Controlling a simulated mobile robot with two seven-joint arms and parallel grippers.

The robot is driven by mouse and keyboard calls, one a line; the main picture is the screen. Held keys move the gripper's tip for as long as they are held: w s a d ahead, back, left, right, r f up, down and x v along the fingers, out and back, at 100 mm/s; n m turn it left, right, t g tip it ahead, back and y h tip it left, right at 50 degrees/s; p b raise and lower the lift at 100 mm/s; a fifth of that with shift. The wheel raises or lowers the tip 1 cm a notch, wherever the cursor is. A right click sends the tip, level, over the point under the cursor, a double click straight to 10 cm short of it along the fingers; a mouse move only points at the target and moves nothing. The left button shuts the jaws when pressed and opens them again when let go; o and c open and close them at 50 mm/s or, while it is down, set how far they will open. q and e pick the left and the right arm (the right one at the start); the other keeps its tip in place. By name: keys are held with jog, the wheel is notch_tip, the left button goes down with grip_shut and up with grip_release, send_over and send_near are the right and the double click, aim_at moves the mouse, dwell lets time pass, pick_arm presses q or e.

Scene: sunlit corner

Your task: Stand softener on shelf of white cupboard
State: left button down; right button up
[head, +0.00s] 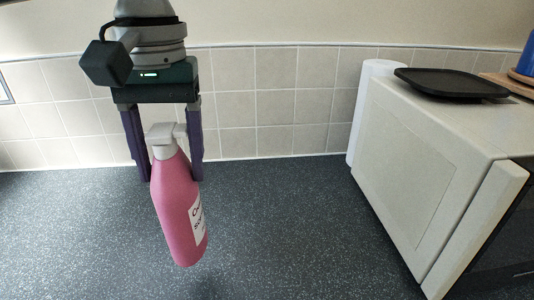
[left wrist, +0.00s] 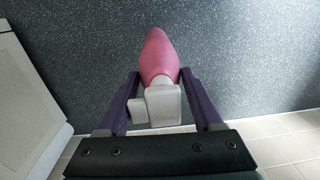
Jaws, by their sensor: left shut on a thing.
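The softener (head: 178,210) is a pink bottle with a white cap and a white label. My left gripper (head: 168,172) is shut on it near the neck, just below the cap. The bottle hangs over the dark speckled worktop, leaning slightly in the head view, with a faint shadow below it. In the left wrist view the pink bottle (left wrist: 158,55) points away between the purple fingers of my left gripper (left wrist: 160,78). I see no open cupboard shelf. My right gripper is not in view.
A white box-shaped appliance (head: 420,165), like a microwave, stands at the right with a black tray (head: 452,83) on top. A white roll (head: 368,110) stands behind it. Tiled wall (head: 270,100) closes off the back. The worktop (head: 290,230) between bottle and appliance is clear.

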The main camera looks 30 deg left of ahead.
aim_at(180, 203)
pick_arm(q)
jog(key=shift+f, duration=3.4)
jog(key=shift+c, duration=2.2)
grip_release()
jog(key=shift+f, duration=0.15)
jog(key=o, duration=0.4)
